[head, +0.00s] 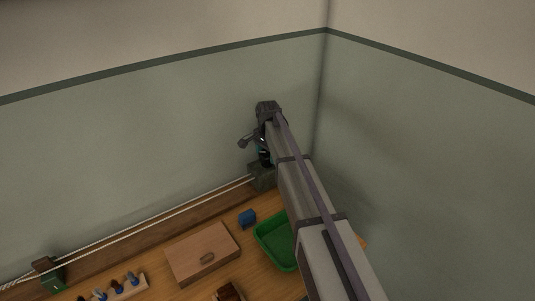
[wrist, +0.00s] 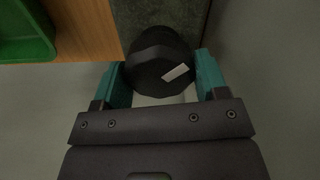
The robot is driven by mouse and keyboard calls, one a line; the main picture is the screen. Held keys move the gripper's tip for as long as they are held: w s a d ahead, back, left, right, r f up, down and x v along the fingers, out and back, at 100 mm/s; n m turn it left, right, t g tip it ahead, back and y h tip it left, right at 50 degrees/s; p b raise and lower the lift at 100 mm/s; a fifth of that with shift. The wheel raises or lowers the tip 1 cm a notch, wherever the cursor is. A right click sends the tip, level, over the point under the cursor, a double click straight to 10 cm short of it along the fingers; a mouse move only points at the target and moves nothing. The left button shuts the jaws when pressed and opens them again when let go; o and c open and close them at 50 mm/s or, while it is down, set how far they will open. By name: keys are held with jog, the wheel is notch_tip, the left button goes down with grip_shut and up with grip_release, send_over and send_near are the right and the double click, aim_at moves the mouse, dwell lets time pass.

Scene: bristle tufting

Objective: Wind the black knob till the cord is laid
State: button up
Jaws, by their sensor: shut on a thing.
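The black knob (wrist: 155,62) shows in the wrist view between the two teal fingers of my gripper (wrist: 160,84). It has a faceted rim and a pale rectangular mark on its face. The fingers are shut on it from both sides. In the head view my arm hides most of the gripper (head: 264,156) and the knob, at a dark grey block (head: 262,177) by the wall corner. The pale cord (head: 150,220) runs in strands along the back of the bench, from the block to a green device (head: 52,274) at the left.
A green tray (head: 262,238) lies beside my arm, with a blue block (head: 247,217) near it. A wooden box (head: 203,252) is in the middle. A rack (head: 128,290) with several small dark and blue pieces stands at the front left. Walls close off the back and right.

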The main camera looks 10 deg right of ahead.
aim_at(268, 153)
jog(key=m, duration=0.6)
jog(key=shift+s, duration=0.15)
jog(key=shift+m, duration=0.3)
jog(key=o, duration=0.9)
notch_tip(268, 153, up, 11)
jog(key=p, duration=1)
jog(key=shift+f+p, duration=0.1)
jog(key=shift+p, duration=0.3)
